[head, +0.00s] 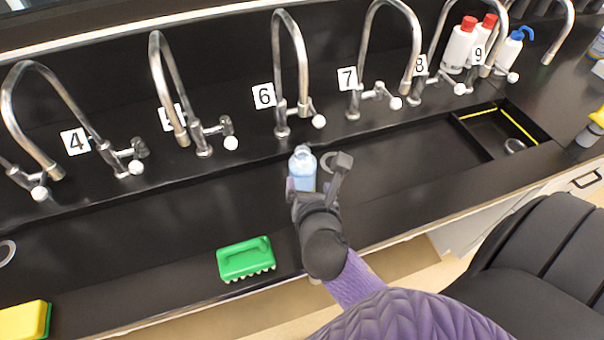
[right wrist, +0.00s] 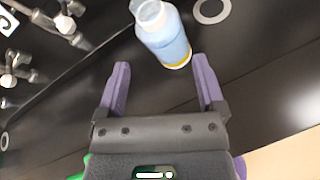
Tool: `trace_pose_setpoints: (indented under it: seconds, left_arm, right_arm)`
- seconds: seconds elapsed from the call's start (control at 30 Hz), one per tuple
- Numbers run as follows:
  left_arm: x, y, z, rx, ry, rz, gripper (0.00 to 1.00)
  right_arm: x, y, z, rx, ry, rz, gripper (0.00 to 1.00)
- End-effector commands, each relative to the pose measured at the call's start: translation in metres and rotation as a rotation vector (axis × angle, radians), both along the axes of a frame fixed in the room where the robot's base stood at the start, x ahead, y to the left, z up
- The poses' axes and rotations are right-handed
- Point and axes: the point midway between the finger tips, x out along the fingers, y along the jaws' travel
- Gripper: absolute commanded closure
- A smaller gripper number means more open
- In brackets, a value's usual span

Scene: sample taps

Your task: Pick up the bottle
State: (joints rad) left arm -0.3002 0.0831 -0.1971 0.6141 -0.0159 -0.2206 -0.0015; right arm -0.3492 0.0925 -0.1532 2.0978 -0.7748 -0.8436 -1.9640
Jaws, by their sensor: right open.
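A small clear bottle with pale blue contents (head: 302,167) stands in the black trough below tap 6 in the head view. In the right wrist view the bottle (right wrist: 163,35) shows beyond the fingertips, a little right of the middle between them. My right gripper (right wrist: 160,75) is open and empty, its two purple fingers apart on the near side of the bottle. In the head view the right gripper (head: 318,185) partly hides the bottle's lower part. My left gripper is not in view.
Curved metal taps with number labels, such as tap 6 (head: 291,60), line the back. A green brush (head: 246,259) lies left of my arm, and a yellow sponge (head: 24,320) at the front left. White bottles with red caps (head: 460,45) stand at the back right.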

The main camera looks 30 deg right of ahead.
Motion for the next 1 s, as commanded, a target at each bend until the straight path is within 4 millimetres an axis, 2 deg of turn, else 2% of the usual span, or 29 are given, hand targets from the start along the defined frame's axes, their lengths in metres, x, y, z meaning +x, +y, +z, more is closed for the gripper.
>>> trace_pose_setpoints:
  seconds: [0.03, 0.1, 0.17, 0.33, 0.6, 0.7, 0.87, 0.9, 1.0]
  left_arm:
    - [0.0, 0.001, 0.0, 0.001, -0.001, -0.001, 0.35]
    - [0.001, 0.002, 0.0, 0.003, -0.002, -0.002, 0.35]
    - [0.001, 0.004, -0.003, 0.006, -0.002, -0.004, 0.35]
    - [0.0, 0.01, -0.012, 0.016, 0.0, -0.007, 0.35]
    - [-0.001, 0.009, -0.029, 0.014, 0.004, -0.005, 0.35]
    - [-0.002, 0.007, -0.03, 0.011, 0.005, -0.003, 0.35]
    - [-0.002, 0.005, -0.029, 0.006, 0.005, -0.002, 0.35]
    - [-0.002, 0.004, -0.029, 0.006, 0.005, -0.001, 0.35]
    - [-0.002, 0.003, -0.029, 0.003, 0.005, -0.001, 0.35]
  right_arm:
    - [0.006, 0.001, 0.005, -0.112, 0.011, 0.056, 0.13]
    - [0.012, 0.001, 0.008, -0.225, 0.025, 0.108, 0.13]
    - [0.021, -0.002, 0.006, -0.266, 0.03, 0.127, 0.13]
    - [0.047, -0.015, -0.005, -0.271, 0.033, 0.128, 0.13]
    - [0.088, -0.04, -0.019, -0.267, 0.033, 0.126, 0.13]
    - [0.095, -0.044, -0.021, -0.265, 0.033, 0.127, 0.13]
    - [0.095, -0.044, -0.019, -0.265, 0.034, 0.127, 0.13]
    - [0.095, -0.044, -0.019, -0.265, 0.034, 0.127, 0.15]
    - [0.095, -0.044, -0.019, -0.265, 0.034, 0.127, 0.36]
